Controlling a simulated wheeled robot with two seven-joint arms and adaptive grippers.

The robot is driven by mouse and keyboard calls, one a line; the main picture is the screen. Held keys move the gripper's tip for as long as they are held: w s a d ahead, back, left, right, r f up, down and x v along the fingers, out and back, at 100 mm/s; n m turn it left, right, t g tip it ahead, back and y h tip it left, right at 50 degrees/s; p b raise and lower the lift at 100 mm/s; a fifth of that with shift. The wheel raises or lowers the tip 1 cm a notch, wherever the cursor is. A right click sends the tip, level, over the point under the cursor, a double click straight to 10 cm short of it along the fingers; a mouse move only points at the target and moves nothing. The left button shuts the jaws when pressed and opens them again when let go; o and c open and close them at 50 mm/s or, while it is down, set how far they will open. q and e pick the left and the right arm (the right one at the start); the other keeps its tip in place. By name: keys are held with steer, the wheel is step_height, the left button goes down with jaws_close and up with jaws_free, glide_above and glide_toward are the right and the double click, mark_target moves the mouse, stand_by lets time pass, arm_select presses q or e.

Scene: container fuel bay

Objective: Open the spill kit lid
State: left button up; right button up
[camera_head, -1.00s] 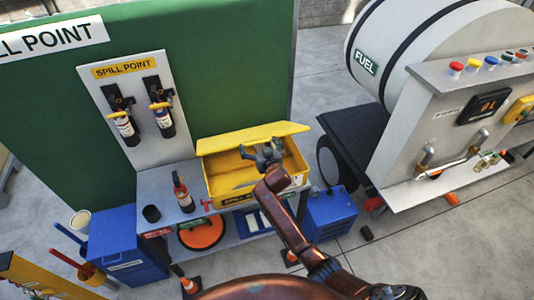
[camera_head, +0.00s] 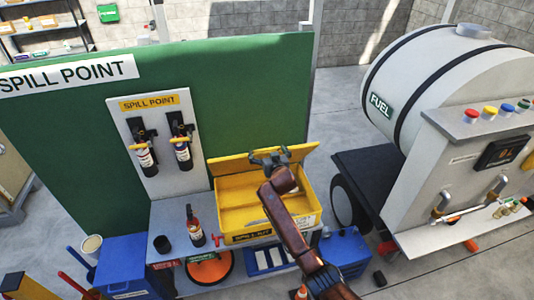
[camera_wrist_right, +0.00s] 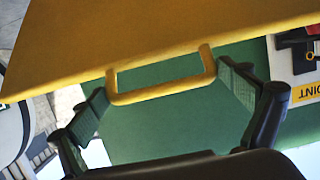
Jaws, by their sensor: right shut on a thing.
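The yellow spill kit box (camera_head: 300,222) stands on the bench below the green panel. Its yellow lid (camera_head: 228,168) is raised at the back, and the inside of the box shows. My right gripper (camera_head: 270,158) is at the lid, above the box. In the right wrist view the lid (camera_wrist_right: 130,40) fills the top, and its yellow U-shaped handle (camera_wrist_right: 160,94) lies between my fingers. The right gripper is shut on this handle. My right arm hides part of the box. My left gripper is not in view.
The fuel tank cart (camera_head: 450,185) stands to the right, and a blue unit (camera_head: 345,252) sits beside the bench.

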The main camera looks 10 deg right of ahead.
steer(key=shift+a+r, duration=0.1)
steer(key=shift+r, duration=0.2)
steer(key=o, duration=1.3)
steer(key=shift+s+f, duration=0.1)
steer(key=shift+f, duration=0.05)
steer(key=v, duration=1.2)
steer(key=shift+c, duration=0.3)
